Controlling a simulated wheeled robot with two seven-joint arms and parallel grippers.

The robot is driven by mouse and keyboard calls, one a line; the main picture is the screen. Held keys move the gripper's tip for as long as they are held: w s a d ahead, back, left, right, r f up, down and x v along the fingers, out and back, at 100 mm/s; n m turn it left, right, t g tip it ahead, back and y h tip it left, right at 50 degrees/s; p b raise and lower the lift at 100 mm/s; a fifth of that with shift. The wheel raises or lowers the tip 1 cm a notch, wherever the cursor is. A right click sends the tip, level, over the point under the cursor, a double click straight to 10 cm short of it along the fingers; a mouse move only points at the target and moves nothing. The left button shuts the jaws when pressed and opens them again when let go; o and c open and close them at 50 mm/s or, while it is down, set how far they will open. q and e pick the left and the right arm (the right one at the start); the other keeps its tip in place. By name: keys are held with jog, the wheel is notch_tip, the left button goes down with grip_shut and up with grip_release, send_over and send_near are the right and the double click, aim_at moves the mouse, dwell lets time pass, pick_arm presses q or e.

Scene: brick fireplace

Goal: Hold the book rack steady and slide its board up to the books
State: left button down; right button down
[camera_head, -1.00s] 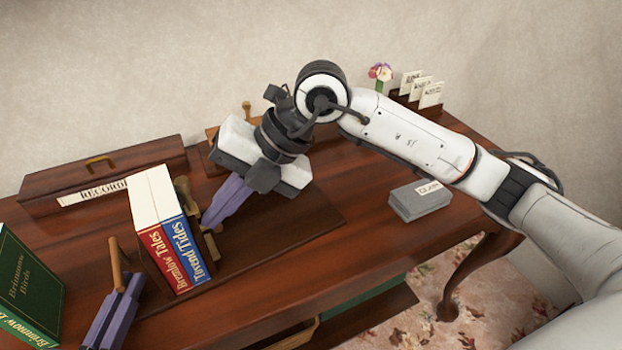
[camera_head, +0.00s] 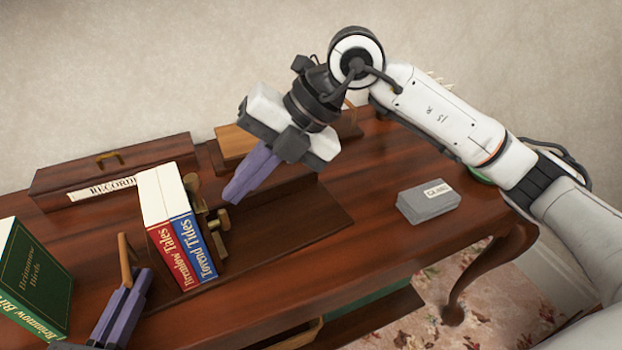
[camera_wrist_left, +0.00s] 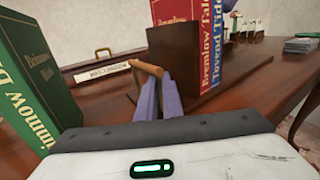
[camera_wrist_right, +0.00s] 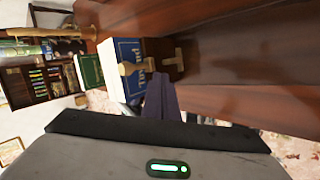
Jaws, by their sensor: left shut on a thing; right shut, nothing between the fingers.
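The book rack has a long dark wooden base (camera_head: 310,225) on the desk. A red book (camera_head: 172,256) and a blue book (camera_head: 194,247) stand on it side by side. The board (camera_head: 214,242), with wooden and brass-coloured fittings, stands close to the right of the blue book; I cannot tell whether they touch. My left gripper (camera_head: 126,282) is shut on the wooden handle (camera_head: 125,258) at the rack's left end, also seen in the left wrist view (camera_wrist_left: 146,68). My right gripper (camera_head: 230,195) is shut and empty, just right of the board's fittings.
A green book (camera_head: 35,280) stands at the left. A wooden record box (camera_head: 110,170) is behind the books, and a lighter wooden piece (camera_head: 234,142) stands at the back. A grey box (camera_head: 428,203) lies at the right. The desk between rack and grey box is clear.

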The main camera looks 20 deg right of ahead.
pick_arm(q)
jog(key=shift+a, duration=0.1)
pick_arm(e)
jog(key=v, duration=0.8)
pick_arm(q)
jog(key=c, duration=1.8)
grip_release()
jog(key=shift+c, duration=0.2)
